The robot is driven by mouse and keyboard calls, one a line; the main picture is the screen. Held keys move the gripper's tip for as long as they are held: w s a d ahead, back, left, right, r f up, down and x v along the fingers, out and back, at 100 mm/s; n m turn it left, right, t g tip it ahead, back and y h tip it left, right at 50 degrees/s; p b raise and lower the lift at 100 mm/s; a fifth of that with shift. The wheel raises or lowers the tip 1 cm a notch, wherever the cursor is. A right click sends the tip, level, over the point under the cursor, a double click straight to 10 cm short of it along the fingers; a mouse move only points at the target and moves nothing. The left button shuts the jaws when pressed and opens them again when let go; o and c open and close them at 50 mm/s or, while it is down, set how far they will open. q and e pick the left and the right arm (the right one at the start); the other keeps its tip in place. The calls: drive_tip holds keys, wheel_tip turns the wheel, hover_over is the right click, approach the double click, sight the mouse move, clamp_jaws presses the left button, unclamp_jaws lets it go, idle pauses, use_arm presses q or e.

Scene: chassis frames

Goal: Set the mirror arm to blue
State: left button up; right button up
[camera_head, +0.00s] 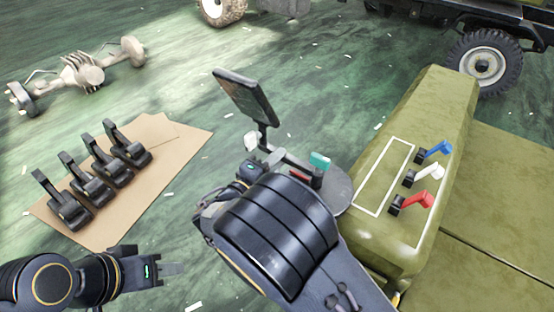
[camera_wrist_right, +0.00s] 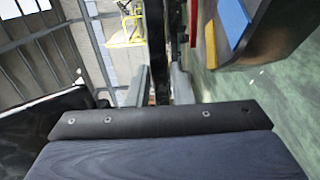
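The mirror (camera_head: 245,97), a dark rectangular plate, stands tilted on a thin stalk in the head view. Its dark arm (camera_head: 288,158) runs from the stalk to a grey round base (camera_head: 340,190). A teal tab (camera_head: 320,161) and a red tab (camera_head: 300,178) show near that base. In the right wrist view, blue (camera_wrist_right: 235,20), yellow and red panels show at upper right. My right gripper (camera_wrist_right: 161,85) has its fingers either side of a dark upright bar, seemingly the mirror arm, filling the gap. My left gripper (camera_head: 170,269) is away at lower left, its finger gap unclear.
The olive body (camera_head: 440,110) carries blue (camera_head: 436,150), white (camera_head: 428,171) and red (camera_head: 415,200) levers. Several black pedal-like parts (camera_head: 83,182) rest on cardboard (camera_head: 170,165). An axle (camera_head: 80,72) and vehicle wheels stand behind. My right forearm hides part of the base.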

clamp_jaws()
use_arm(q)
drive_tip(key=shift+f, duration=0.1)
